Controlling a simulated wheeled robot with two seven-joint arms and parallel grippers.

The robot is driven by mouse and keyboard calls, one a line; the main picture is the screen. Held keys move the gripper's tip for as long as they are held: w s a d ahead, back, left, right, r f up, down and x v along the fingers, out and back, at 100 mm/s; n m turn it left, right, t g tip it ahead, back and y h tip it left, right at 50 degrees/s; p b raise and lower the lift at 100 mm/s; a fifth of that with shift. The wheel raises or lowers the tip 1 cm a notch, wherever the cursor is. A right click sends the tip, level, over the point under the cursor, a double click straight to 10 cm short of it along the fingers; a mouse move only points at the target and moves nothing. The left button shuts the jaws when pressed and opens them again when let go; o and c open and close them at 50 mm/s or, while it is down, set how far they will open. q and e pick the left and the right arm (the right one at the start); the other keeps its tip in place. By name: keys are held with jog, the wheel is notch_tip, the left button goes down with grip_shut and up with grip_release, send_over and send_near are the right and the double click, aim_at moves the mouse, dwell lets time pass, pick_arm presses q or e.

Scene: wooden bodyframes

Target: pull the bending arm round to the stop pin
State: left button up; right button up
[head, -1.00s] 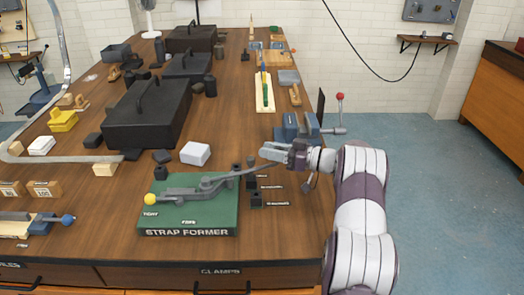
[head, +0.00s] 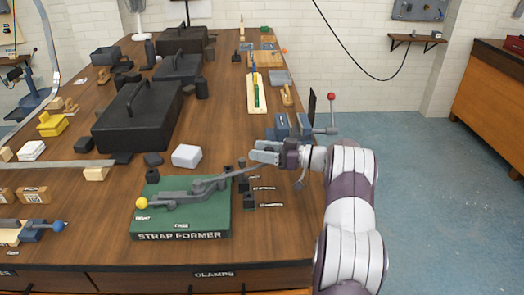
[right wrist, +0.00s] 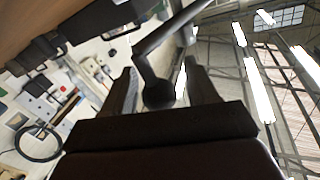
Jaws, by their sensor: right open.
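The strap former's green base (head: 180,238) sits at the table's near edge. Its grey bending arm (head: 222,180) runs from the middle of the base up and right, past the base edge, towards my right gripper (head: 258,152). A yellow ball (head: 142,203) is at the left of the base. My right gripper is open at the arm's far end. In the right wrist view a dark bar with a rounded end (right wrist: 158,94) lies between the fingers; I cannot tell whether they touch it. I cannot single out the stop pin. My left gripper is out of view.
Small dark blocks (head: 249,201) with labels stand right of the green base. A white block (head: 187,156) and a large black toolbox (head: 137,120) are behind it. A blue vise (head: 283,126) with a red-knobbed lever stands at the right table edge, close behind my gripper.

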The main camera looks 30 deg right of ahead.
jog(key=b+v, duration=0.1)
jog(key=v, duration=1.1)
jog(key=shift+s+d, duration=0.2)
jog(key=shift+s, duration=0.05)
